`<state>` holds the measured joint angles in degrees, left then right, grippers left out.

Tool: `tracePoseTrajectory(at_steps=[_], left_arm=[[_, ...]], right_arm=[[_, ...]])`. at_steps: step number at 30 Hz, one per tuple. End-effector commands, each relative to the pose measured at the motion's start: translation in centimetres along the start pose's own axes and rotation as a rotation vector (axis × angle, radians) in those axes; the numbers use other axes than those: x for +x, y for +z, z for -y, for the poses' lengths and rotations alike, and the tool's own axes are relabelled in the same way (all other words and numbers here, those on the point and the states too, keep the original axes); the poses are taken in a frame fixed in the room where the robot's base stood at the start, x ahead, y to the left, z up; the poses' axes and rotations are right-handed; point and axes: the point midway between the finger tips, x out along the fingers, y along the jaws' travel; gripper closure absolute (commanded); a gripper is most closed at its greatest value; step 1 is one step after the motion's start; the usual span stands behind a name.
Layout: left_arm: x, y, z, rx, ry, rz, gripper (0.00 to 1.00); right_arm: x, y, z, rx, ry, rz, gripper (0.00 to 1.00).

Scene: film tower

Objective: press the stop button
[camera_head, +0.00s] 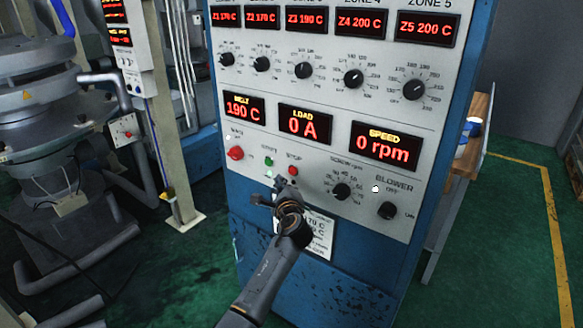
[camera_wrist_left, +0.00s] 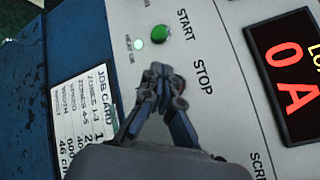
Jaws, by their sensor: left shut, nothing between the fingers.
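The red stop button (camera_head: 293,170) sits on the light grey control panel, just below the STOP label. In the left wrist view only a sliver of the stop button (camera_wrist_left: 180,85) shows, behind my fingers. My left gripper (camera_head: 283,182) is shut and empty, with its fingertips right in front of the panel just below and left of the stop button. In the left wrist view my left gripper (camera_wrist_left: 163,72) covers most of the button. I cannot tell whether the fingertips touch it. My right gripper is not in view.
The green start button (camera_head: 268,161) is close by on the left, and a larger red button (camera_head: 235,153) is further left. A black screw rpm knob (camera_head: 341,191) and blower knob (camera_head: 388,210) are to the right. The speed display (camera_head: 386,146) reads 0 rpm. A job card (camera_head: 319,236) hangs below.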

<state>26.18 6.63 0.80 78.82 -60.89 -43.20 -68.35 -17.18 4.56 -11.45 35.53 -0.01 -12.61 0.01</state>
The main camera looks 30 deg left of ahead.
Motion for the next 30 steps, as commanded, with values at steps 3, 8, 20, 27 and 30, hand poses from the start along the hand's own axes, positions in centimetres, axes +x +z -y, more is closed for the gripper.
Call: tracePoseTrajectory(at_steps=[3, 8, 20, 27, 30], left_arm=[[-0.9, 0.8, -0.4, 0.001, 0.001, 0.000, 1.00], [-1.5, 1.2, -1.0, 0.001, 0.000, 0.000, 1.00], [-1.6, 1.1, -1.2, 0.000, 0.000, 0.000, 1.00], [-1.6, 1.1, -1.2, 0.000, 0.000, 0.000, 1.00], [-1.6, 1.1, -1.1, 0.000, 0.000, 0.000, 1.00]], right_arm=[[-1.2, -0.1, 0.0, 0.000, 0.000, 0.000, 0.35], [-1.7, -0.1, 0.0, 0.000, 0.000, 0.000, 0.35], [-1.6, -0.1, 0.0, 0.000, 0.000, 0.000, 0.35], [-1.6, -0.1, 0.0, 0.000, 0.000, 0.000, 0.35], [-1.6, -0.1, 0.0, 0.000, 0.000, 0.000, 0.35]])
